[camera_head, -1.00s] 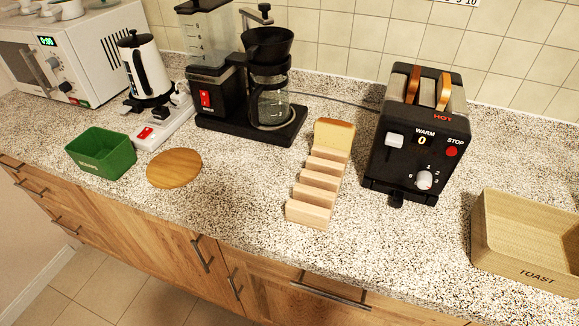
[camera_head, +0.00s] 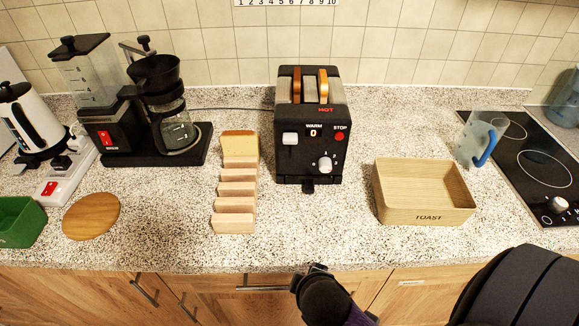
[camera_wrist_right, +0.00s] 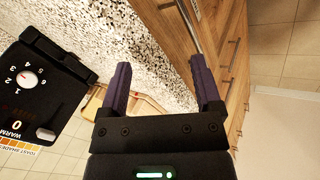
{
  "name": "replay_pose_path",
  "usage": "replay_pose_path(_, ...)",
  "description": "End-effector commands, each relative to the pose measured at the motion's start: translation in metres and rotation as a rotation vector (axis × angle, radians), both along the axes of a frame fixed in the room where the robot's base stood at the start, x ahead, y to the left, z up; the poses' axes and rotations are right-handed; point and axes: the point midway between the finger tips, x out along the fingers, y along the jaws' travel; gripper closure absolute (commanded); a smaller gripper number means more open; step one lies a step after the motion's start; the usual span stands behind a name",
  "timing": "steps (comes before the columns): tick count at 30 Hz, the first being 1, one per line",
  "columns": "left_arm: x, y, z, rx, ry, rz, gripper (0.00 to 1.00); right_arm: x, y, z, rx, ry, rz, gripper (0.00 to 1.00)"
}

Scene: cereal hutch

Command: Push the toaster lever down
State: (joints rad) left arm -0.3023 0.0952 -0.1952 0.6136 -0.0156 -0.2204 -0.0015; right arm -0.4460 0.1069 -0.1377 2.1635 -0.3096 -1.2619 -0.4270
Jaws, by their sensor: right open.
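The black toaster (camera_head: 312,150) stands at the back centre of the counter, with two brown slices (camera_head: 323,86) upright in its slots. Its front has a white block (camera_head: 290,139) at upper left, a white dial (camera_head: 325,163), a red stop button (camera_head: 339,136) and a black tab (camera_head: 308,186) low in the middle. I cannot tell for certain which part is the lever. In the right wrist view the toaster (camera_wrist_right: 45,95) appears upside down at left. My right gripper (camera_wrist_right: 161,66) is open and empty, apart from the toaster, near the counter's front edge. My left gripper is not in view.
A rack (camera_head: 235,205) with one bread slice (camera_head: 240,146) stands left of the toaster. A wooden toast box (camera_head: 425,216) is at right, then a jug (camera_head: 478,140) beside the hob (camera_head: 535,165). The coffee maker (camera_head: 160,115) is further left. Counter before the toaster is clear.

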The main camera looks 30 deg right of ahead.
Motion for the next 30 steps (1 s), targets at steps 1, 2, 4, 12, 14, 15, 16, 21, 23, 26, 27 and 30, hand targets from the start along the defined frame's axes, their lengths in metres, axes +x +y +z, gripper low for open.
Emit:
replay_pose_path(1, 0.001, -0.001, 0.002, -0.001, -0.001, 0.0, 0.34, 0.014, -0.009, 0.009, -0.114, -0.027, 0.084, 0.18)
replay_pose_path(2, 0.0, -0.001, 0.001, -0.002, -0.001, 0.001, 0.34, 0.023, -0.015, 0.014, -0.206, -0.039, 0.152, 0.18)
replay_pose_path(4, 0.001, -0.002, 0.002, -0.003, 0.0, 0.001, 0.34, 0.045, -0.027, 0.03, -0.436, -0.055, 0.306, 0.18)
replay_pose_path(12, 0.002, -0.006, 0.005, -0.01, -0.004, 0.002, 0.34, 0.12, -0.048, 0.117, -1.476, 0.157, 0.829, 0.18)
replay_pose_path(14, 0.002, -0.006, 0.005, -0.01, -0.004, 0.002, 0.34, 0.13, -0.046, 0.133, -1.66, 0.242, 0.895, 0.18)
replay_pose_path(15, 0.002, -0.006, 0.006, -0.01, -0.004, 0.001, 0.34, 0.135, -0.044, 0.141, -1.752, 0.293, 0.926, 0.18)
replay_pose_path(16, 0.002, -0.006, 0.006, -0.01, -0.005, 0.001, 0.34, 0.137, -0.043, 0.145, -1.802, 0.323, 0.942, 0.18)
replay_pose_path(21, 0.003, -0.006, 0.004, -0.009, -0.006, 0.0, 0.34, 0.158, -0.053, 0.15, -1.874, 0.369, 0.961, 0.18)
replay_pose_path(23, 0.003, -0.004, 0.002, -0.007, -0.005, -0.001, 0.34, 0.171, -0.062, 0.15, -1.874, 0.369, 0.962, 0.18)
replay_pose_path(26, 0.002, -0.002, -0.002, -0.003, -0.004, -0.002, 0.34, 0.192, -0.076, 0.149, -1.871, 0.369, 0.962, 0.18)
replay_pose_path(27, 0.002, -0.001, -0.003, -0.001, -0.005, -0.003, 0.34, 0.199, -0.08, 0.148, -1.87, 0.368, 0.962, 0.18)
replay_pose_path(30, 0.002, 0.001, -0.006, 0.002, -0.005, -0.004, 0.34, 0.212, -0.089, 0.148, -1.867, 0.367, 0.962, 0.18)
